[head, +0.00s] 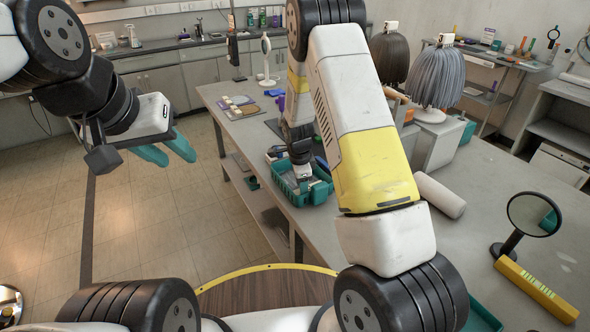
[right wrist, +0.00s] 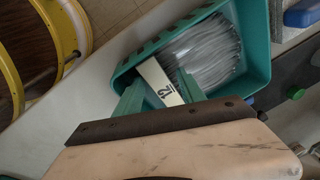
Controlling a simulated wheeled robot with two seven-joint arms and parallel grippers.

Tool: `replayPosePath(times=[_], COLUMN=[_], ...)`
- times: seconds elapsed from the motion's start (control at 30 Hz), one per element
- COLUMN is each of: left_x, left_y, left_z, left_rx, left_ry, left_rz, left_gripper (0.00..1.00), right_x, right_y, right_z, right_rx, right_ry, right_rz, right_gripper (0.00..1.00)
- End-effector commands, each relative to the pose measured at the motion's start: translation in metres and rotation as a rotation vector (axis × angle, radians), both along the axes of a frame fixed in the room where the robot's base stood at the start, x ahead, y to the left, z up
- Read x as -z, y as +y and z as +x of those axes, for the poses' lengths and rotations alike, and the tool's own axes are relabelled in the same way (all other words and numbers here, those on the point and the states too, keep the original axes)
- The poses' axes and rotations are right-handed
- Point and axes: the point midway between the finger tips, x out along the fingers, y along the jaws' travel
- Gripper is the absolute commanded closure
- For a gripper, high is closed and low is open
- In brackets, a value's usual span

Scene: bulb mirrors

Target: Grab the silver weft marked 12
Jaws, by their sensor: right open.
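The silver weft (right wrist: 205,52) lies in a teal basket (right wrist: 258,40) in the right wrist view. Its white band (right wrist: 160,82) is marked 12 and its strands spread away to the upper right. My right gripper (right wrist: 158,98) is open, with its two teal fingers at the band, one on either side; I cannot tell whether they touch it. In the head view the basket (head: 318,194) stands at the table's left edge with my right wrist over it, and the fingers are hidden. My left gripper (head: 167,150) is open and empty over the floor at the left.
A brown wig (head: 390,58) and a grey wig (head: 436,78) stand at the back of the table (head: 500,200). A white roll (head: 440,195), a round mirror (head: 533,214) and a yellow bar (head: 535,290) are at the right. A small white-framed mirror (head: 266,58) stands farther back.

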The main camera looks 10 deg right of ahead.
Motion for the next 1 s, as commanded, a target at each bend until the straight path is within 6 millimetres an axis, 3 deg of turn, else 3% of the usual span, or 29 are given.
replayPosePath(times=[0.33,0.57,0.87,1.0], left_x=[0.0,0.0,0.0,0.0], left_y=[0.0,0.0,0.0,0.0], left_z=[0.0,0.0,0.0,0.0], left_rx=[0.0,0.0,0.0,0.0], left_ry=[0.0,0.0,0.0,0.0], left_rz=[0.0,0.0,0.0,0.0], left_gripper=[0.64,0.64,0.64,0.64], right_x=[0.009,0.0091,0.0087,-0.0003], right_y=[-0.0006,-0.0007,-0.0008,-0.0006], right_z=[0.0012,0.0011,0.0014,0.0021], right_rx=[0.0,0.0,0.0,0.0], right_ry=[0.0,0.0,-0.001,-0.003], right_rz=[0.001,0.001,0.001,0.0], right_gripper=[0.55,1.0,1.0,1.0])
